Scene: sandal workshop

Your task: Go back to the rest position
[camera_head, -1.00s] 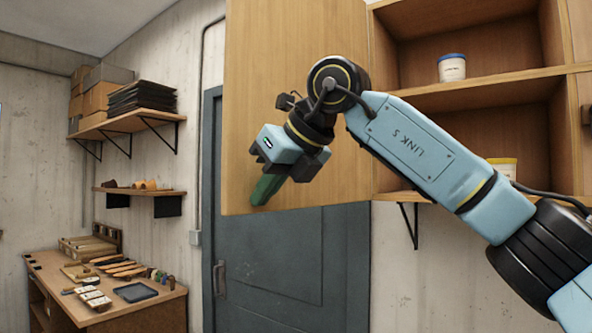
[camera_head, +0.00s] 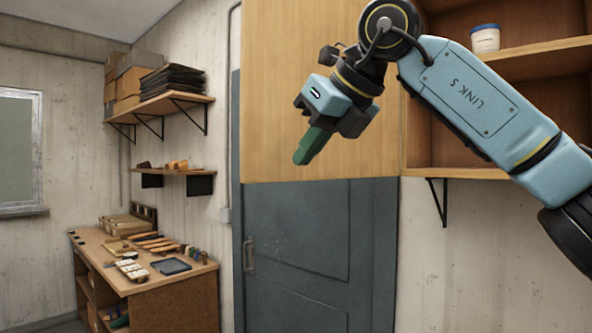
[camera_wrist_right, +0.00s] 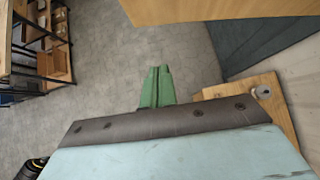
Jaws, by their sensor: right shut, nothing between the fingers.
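My right gripper (camera_head: 308,152) is raised in front of the open wooden cabinet door (camera_head: 275,90). Its green fingers point down and to the left in the head view. In the right wrist view the gripper (camera_wrist_right: 158,80) has its two green fingers together with nothing between them, above the grey floor (camera_wrist_right: 150,45). In that view the edge of a wooden panel lies above the fingers, apart from them. My left gripper is not in view.
The cabinet (camera_head: 470,172) is open at the right, with a white tub (camera_head: 485,40) on its shelf. A grey door (camera_head: 300,260) stands behind. A workbench (camera_head: 150,290) with sandal parts is at the left, below wall shelves (camera_head: 165,108). The wall has a window (camera_head: 18,150).

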